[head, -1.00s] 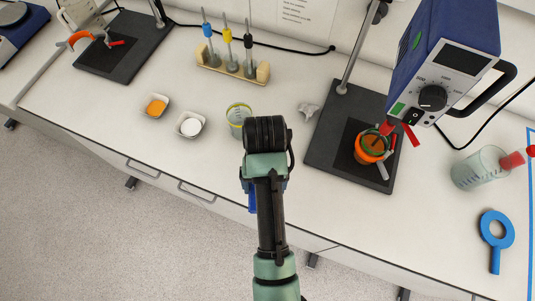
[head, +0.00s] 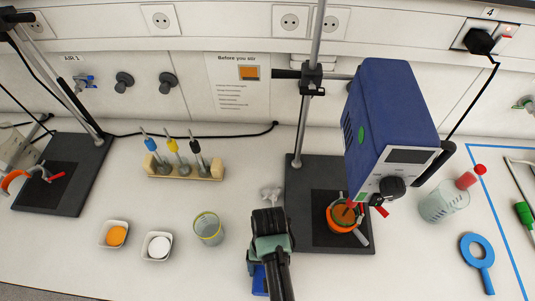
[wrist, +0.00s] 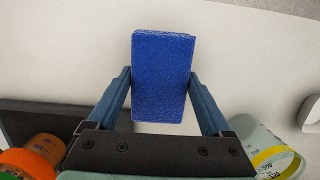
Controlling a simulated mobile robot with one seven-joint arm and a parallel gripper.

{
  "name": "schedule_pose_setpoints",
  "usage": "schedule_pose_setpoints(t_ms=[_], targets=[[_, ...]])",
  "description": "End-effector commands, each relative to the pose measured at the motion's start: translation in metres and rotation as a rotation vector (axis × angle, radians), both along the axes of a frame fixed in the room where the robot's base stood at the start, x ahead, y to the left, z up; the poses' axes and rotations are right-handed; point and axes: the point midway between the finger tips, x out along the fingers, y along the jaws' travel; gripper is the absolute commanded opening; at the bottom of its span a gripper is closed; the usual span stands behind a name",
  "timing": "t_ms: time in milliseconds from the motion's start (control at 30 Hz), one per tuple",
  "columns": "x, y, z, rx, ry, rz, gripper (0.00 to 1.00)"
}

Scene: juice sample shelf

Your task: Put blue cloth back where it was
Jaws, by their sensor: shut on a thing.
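The blue cloth (wrist: 164,78) is a flat, block-like rectangle, upright in the wrist view. It is between the two fingers of my gripper (wrist: 160,90), which is shut on it. In the head view a blue bit of the cloth (head: 259,281) shows beside my wrist, over the front part of the bench. My gripper's fingertips are hidden there by my arm. I cannot tell whether the cloth touches the bench.
A clear beaker with a yellow rim (head: 208,229) stands left of my arm, beside two small dishes (head: 115,234). To the right are a dark stand base (head: 298,190), an orange cup (head: 345,216) under a blue stirrer (head: 388,125), and a blue ring tool (head: 477,255).

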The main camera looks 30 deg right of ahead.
Motion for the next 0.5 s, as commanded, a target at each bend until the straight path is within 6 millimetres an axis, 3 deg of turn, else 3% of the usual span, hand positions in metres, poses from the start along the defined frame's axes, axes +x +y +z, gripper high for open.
schedule_pose_setpoints(t_ms=[100, 500], targets=[[0.0, 0.0, -0.01, 0.0, 0.001, 0.0, 0.0], [0.0, 0.0, -0.015, 0.0, -0.001, 0.001, 0.0]])
